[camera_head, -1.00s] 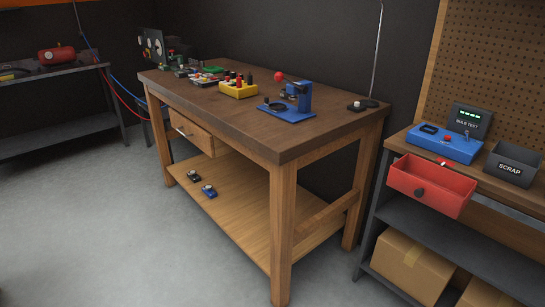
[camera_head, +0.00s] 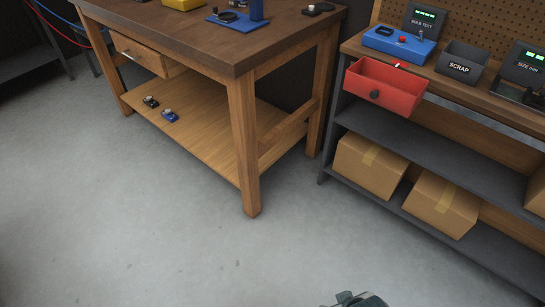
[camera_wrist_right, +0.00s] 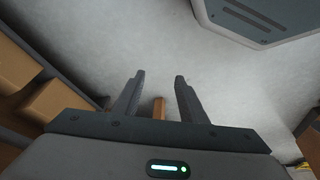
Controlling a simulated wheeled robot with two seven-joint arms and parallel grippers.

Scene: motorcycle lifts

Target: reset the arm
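In the right wrist view my right gripper (camera_wrist_right: 158,78) has its two fingers well apart, with nothing between them but the floor and a brown wooden piece farther off. In the head view a dark part of my arm or gripper shows at the bottom edge, too cut off to tell its state. My left gripper is not in either view now.
A wooden workbench (camera_head: 205,38) stands upper left with two small items on its lower shelf (camera_head: 190,130). At right, a grey rack (camera_head: 400,136) holds cardboard boxes (camera_head: 440,203), an open red drawer (camera_head: 385,88) and a scrap bin (camera_head: 460,62). The grey floor (camera_head: 150,230) is clear.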

